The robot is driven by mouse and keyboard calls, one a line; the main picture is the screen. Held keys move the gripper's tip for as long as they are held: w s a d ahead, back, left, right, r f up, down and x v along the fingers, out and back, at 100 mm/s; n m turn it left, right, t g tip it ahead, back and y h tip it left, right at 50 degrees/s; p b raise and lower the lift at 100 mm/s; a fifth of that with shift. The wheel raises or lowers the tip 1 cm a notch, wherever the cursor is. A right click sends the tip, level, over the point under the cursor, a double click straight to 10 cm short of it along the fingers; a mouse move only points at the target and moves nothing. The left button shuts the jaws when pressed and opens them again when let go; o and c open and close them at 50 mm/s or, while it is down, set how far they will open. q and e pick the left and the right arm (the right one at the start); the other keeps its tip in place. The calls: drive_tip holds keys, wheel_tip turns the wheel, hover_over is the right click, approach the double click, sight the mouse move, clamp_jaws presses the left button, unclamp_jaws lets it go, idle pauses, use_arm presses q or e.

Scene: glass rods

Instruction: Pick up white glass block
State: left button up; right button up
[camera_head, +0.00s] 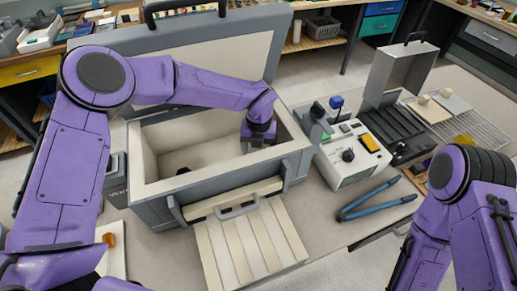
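My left arm reaches from the left over an open grey kiln-like box (150,190) with pale inner walls. My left gripper (257,143) is low inside it, near its right inner wall. Its fingertips are small and partly hidden, so I cannot tell whether it is open or holds anything. I cannot make out a white glass block inside the box. Two small pale blocks, one (424,99) on a cream board and one (446,92) beside it, are at the right. My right arm is at the right edge; its gripper is not in view.
A dark object (183,171) is on the box floor. A slatted cream panel (250,245) extends in front. A control unit (350,155) with a yellow button and blue-handled tongs (375,201) are to the right. An orange piece (109,240) is at lower left.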

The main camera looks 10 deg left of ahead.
sight(253, 149)
use_arm(q)
drive_tip(key=shift+s, duration=0.15)
drive_tip(key=c, duration=1.1)
drive_tip(key=shift+c, duration=0.2)
drive_tip(key=shift+a+b, duration=0.1)
drive_tip(key=shift+b, duration=0.3)
wheel_tip(253, 149, up, 6)
drive_tip(key=b, duration=0.3)
drive_tip(key=shift+a+r, duration=0.1)
drive_tip(key=shift+r, duration=0.05)
drive_tip(key=shift+s+a+r+b, duration=0.2)
drive_tip(key=shift+s+a+b, duration=0.15)
drive_tip(key=shift+a, duration=0.15)
drive_tip(key=s+a+b, duration=0.4)
drive_tip(key=s+a, duration=0.6)
drive_tip(key=a, duration=0.5)
drive_tip(key=shift+s+a+b, duration=0.15)
drive_tip(key=shift+b, duration=0.15)
drive_tip(key=shift+r, duration=0.2)
